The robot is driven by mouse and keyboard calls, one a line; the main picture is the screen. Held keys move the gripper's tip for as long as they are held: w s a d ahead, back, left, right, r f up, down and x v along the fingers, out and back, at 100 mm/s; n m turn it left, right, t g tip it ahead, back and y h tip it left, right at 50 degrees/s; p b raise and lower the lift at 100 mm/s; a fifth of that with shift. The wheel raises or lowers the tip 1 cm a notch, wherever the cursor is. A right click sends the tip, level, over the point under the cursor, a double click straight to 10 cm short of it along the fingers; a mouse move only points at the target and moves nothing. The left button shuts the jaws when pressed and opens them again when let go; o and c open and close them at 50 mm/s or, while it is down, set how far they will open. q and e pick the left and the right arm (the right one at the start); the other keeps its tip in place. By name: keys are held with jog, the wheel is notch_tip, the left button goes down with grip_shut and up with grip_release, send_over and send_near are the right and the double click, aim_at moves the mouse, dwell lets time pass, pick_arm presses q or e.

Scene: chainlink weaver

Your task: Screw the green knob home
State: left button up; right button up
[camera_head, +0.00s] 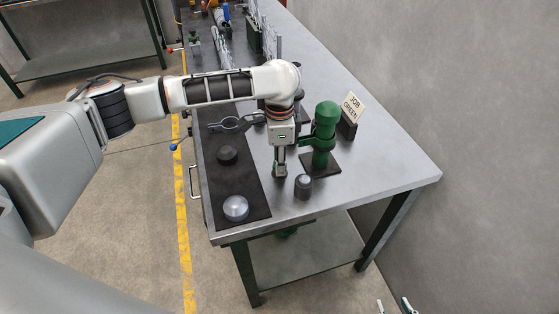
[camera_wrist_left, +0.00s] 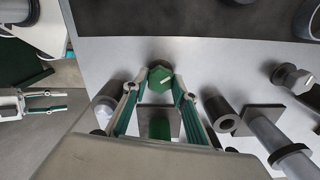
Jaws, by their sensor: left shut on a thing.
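The green hexagonal knob (camera_wrist_left: 160,80) with a pale line on its top sits between the fingertips of my left gripper (camera_head: 280,172), which is shut on it. In the left wrist view the left gripper (camera_wrist_left: 160,84) grips it from both sides. A dark rounded part shows just behind the knob; I cannot tell how the knob is seated. In the head view the fingers mostly hide the knob, close to the bench top, right of the black mat (camera_head: 255,196). My right gripper (camera_head: 395,306) is open and empty, low at the bottom edge.
A green post (camera_head: 325,125) on a dark base stands just right of the gripper. A "JOB GREEN" sign (camera_head: 352,106) is behind it. A dark cylinder (camera_head: 303,187) stands close in front. A black knob (camera_head: 228,154) and a silver knob (camera_head: 236,209) lie on the mat.

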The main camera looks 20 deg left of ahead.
pick_arm(q)
jog(key=m, duration=0.4)
jog(key=shift+m, duration=0.4)
jog(key=m, duration=0.3)
jog(key=shift+m, duration=0.3)
jog(key=m, duration=0.4)
jog(key=shift+m, duration=0.3)
jog(key=m, duration=0.3)
jog(key=shift+m, duration=0.3)
jog(key=m, duration=1.1)
jog(key=shift+m, duration=2.1)
